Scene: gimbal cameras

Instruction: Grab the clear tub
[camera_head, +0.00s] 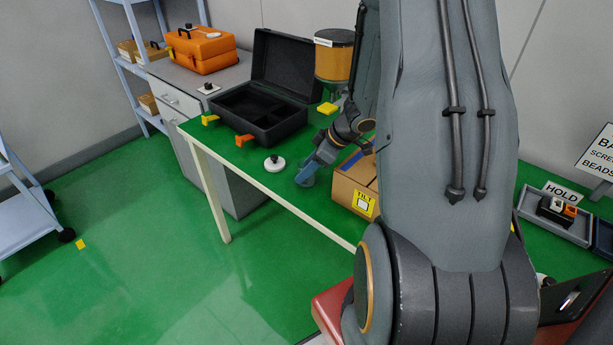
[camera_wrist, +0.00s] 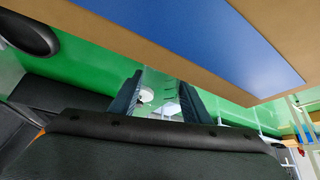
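My gripper (camera_head: 312,168) reaches down over the green table, left of the cardboard box, with its bluish fingers pointing down-left. In the wrist view my two fingers (camera_wrist: 160,100) stand apart. A see-through shape with small dark marks, likely the clear tub (camera_wrist: 170,84), shows between them, with the green surface seen through it. A pale bluish patch at the fingertips in the head view may be the same tub (camera_head: 305,178). I cannot tell whether both fingers press on it.
An open cardboard box (camera_head: 349,194) with a yellow label stands right beside my gripper. A white disc with a black knob (camera_head: 274,164) lies to the left. An open black case (camera_head: 270,125) and an amber-filled jar (camera_head: 333,62) stand farther back. A grey tray (camera_head: 535,218) sits right.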

